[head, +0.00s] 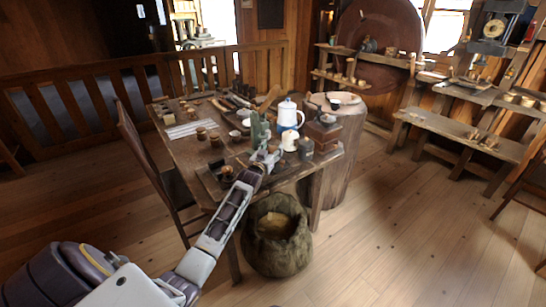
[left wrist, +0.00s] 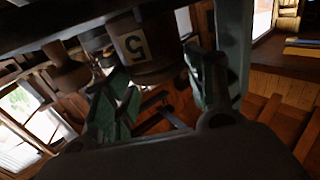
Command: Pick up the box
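A brown wooden box (head: 322,131) stands near the right end of the table, close to the tree stump. A smaller grey-green box-shaped container (head: 306,148) is just in front of it; I cannot tell which one is the task's box. My left gripper (head: 261,131) is over the table, left of both, with a white mug (head: 290,141) between. In the left wrist view its green fingers (left wrist: 165,78) stand apart. My right gripper is not in view.
The table (head: 180,150) is crowded with cups, small jars and a white-and-blue pot (head: 288,115). A chair (head: 145,160) stands at its left. A sack (head: 277,240) sits on the floor in front. The floor at the right is clear before a bench (head: 460,135).

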